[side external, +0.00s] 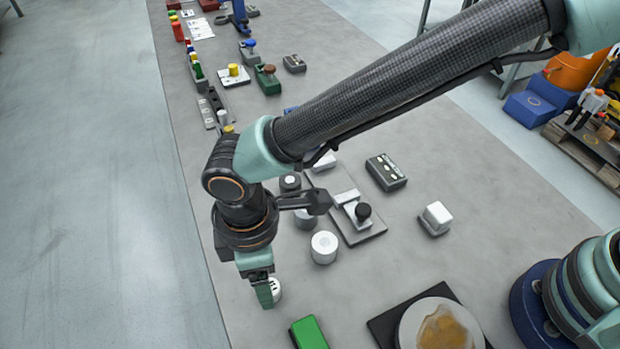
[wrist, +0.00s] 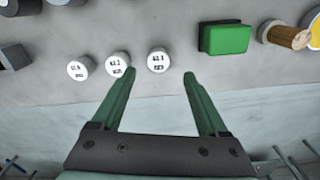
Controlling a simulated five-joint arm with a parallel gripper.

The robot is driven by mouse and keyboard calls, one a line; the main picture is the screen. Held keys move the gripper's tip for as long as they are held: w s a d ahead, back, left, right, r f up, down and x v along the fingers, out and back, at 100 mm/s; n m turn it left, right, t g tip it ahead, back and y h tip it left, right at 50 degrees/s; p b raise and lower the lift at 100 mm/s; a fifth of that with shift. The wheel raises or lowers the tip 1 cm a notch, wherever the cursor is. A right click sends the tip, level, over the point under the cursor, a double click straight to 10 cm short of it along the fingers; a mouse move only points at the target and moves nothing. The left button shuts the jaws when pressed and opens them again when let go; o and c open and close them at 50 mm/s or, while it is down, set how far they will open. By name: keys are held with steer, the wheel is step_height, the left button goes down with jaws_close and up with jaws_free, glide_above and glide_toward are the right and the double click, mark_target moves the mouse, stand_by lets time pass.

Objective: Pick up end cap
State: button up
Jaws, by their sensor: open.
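Three white round pieces with dark printed marks stand in a row in the wrist view: a left one (wrist: 78,69), a middle one (wrist: 118,64) and a right one (wrist: 157,61). I cannot tell for certain which is the end cap. My gripper (wrist: 160,76) is open with green fingers, and the right piece lies just beyond the gap between the fingertips. In the side external view my gripper (side external: 265,296) points down near the table's left edge. A white piece with dark marks (side external: 276,288) shows beside it, partly hidden by the finger.
A green block (wrist: 224,39) lies right of the white pieces; it also shows in the side external view (side external: 308,333). A white cylinder (side external: 324,248) and a grey plate with a black knob (side external: 363,211) stand nearby. A black base with a round plate (side external: 408,325) is at the front.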

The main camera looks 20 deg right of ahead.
steer(key=f, duration=0.4)
steer(key=shift+w+d+f, duration=0.1)
steer(key=shift+d+f, duration=0.15)
steer(key=shift+f, duration=0.1)
jaws_close()
steer(key=shift+r, duration=0.2)
